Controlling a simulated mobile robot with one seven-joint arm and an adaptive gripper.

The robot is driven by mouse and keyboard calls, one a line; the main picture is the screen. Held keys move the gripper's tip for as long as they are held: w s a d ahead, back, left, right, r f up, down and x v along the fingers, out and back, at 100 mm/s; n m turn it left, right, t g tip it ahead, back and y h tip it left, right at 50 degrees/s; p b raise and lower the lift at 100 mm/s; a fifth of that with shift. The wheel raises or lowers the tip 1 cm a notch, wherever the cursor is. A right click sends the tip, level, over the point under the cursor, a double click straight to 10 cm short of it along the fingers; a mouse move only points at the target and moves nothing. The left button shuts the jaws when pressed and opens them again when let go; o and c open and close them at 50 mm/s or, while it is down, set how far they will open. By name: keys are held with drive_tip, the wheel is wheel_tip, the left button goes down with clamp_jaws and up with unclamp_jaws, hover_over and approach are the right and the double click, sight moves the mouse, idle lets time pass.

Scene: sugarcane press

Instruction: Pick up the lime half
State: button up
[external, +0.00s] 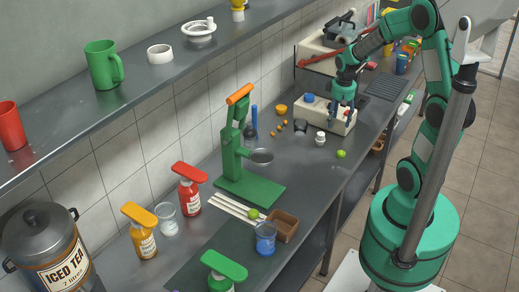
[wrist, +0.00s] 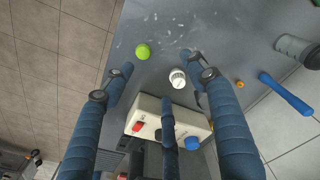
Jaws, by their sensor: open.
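A small bright green lime piece (external: 341,154) lies on the grey counter near its front edge in the external view. It also shows in the wrist view (wrist: 143,51), just beyond and between the fingertips. I cannot tell whether it is cut. A second green piece (external: 253,213) lies by the pale sticks near the press. My gripper (external: 343,108) hangs above the cream box, behind and apart from the nearer lime. In the wrist view its blue fingers (wrist: 160,74) are spread open with nothing between them.
A white-capped shaker (external: 320,139) stands close to the lime and also shows in the wrist view (wrist: 178,80). The cream box (external: 315,112) lies below my gripper. The green press (external: 240,160) and a brown box (external: 283,228) stand nearer the camera.

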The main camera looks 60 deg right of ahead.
drive_tip(key=s+d+f, duration=0.1)
drive_tip(key=d+f, duration=0.3)
drive_tip(key=f, duration=0.1)
drive_tip(key=shift+s+d+f+m+g+p, duration=0.3)
drive_tip(key=shift+s+d+f+p, duration=0.05)
drive_tip(key=shift+s+d+f, duration=0.05)
drive_tip(key=b, duration=0.2)
hover_over(341, 151)
drive_tip(key=shift+f, duration=4.3)
drive_tip(key=shift+f+b, duration=0.8)
drive_tip(key=shift+f, duration=1.8)
drive_tip(key=c, duration=1.1)
